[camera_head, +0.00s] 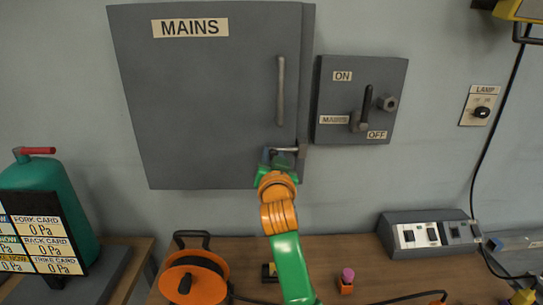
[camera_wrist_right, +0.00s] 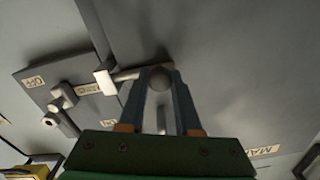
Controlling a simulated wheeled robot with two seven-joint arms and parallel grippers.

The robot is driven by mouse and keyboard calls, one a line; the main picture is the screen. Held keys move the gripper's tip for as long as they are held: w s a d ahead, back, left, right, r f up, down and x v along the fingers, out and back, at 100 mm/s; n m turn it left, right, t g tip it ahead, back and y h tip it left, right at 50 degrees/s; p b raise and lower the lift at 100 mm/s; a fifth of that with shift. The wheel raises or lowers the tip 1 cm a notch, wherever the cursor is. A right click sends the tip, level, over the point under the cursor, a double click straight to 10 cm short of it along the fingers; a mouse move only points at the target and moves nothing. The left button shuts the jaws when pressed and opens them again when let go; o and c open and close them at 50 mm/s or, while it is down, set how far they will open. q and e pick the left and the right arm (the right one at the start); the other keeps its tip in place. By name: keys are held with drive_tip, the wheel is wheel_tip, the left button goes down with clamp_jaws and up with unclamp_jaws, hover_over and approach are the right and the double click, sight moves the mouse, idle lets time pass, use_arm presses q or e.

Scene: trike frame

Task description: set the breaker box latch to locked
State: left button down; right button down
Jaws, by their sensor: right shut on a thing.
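The grey MAINS breaker box (camera_head: 200,100) hangs on the wall with its door shut and a vertical handle (camera_head: 281,90) on the door. Its latch (camera_head: 285,149) is a pale bar low on the door, lying about level and reaching right towards the box's edge. In the right wrist view the latch bar (camera_wrist_right: 128,75) runs from a round knob (camera_wrist_right: 161,78) to a pale block (camera_wrist_right: 105,82). My right gripper (camera_head: 277,154) is at the latch from below; in the wrist view its fingers (camera_wrist_right: 160,85) are closed around the knob. My left gripper is not in view.
A switch box (camera_head: 348,75) with a lever (camera_head: 364,108) hangs close right of the breaker box. A lamp switch (camera_head: 481,106) is farther right. Below, a bench holds an orange cable reel (camera_head: 212,288) and a sloped switch panel (camera_head: 430,232). A green cylinder (camera_head: 60,185) stands left.

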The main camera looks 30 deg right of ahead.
drive_tip(key=shift+s+d, duration=0.3)
drive_tip(key=shift+d, duration=0.1)
drive_tip(key=c, duration=0.8)
unclamp_jaws()
drive_tip(key=shift+o, duration=1)
drive_tip(key=shift+d, duration=0.15)
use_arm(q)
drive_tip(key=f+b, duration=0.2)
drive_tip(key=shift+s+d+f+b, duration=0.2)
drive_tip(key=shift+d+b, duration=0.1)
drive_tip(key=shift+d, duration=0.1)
use_arm(e)
drive_tip(key=v, duration=0.7)
drive_tip(key=shift+s+d+f, duration=0.1)
drive_tip(key=shift+d, duration=0.05)
